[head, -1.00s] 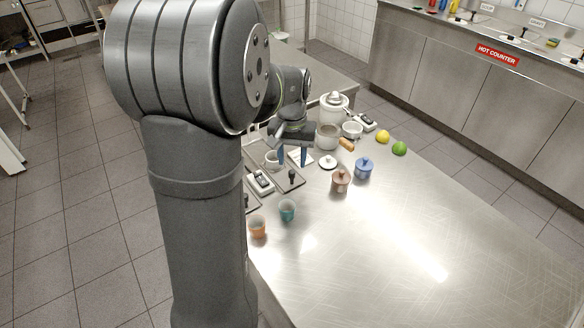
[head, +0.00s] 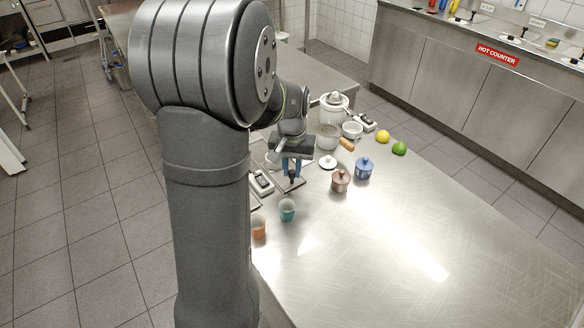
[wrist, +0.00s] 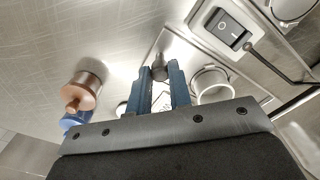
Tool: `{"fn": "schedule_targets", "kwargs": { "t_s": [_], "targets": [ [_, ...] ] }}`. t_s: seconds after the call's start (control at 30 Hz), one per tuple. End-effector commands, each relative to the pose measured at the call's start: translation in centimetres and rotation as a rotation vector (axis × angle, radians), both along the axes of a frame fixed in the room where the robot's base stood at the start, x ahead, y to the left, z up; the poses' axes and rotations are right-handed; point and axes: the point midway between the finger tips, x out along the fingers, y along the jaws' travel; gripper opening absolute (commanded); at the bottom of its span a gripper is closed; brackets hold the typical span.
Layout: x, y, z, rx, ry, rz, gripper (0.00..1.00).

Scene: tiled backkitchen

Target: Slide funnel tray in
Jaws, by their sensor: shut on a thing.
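The funnel tray (head: 291,188) is a flat metal tray on the near left side of the steel counter. A dark upright knob (wrist: 160,68) stands at its end. A white round cup, perhaps the funnel (wrist: 211,84), stands beside my fingers in the wrist view. My gripper (head: 292,177) points down over the tray with its blue fingers around the knob. In the wrist view my gripper (wrist: 162,76) is shut on the knob, one finger on each side. My gripper hides part of the tray in both views.
A switch box (head: 262,183) sits left of the tray. A teal cup (head: 287,210) and orange cup (head: 259,228) stand nearer. A brown pot (head: 340,181), blue pot (head: 364,168) and white lid (head: 328,162) are to the right. The right foreground counter is clear.

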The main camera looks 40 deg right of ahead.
Motion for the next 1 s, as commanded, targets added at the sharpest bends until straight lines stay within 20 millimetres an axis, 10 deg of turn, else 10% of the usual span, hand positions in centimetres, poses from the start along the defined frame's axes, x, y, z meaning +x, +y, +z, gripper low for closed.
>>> {"fn": "schedule_targets", "kwargs": {
  "t_s": [0.33,0.67,0.7,0.77,1.0],
  "targets": [
    [4.7,-0.1,0.0,-0.001,-0.001,0.003,0.00],
    [5.0,-0.1,0.1,-0.001,-0.001,0.000,0.00],
    [5.0,-0.1,0.0,-0.001,-0.001,0.000,0.26],
    [5.0,0.0,0.0,-0.001,-0.001,0.000,0.38],
    [5.0,0.0,0.0,0.000,-0.001,0.000,0.41]
  ]
}}
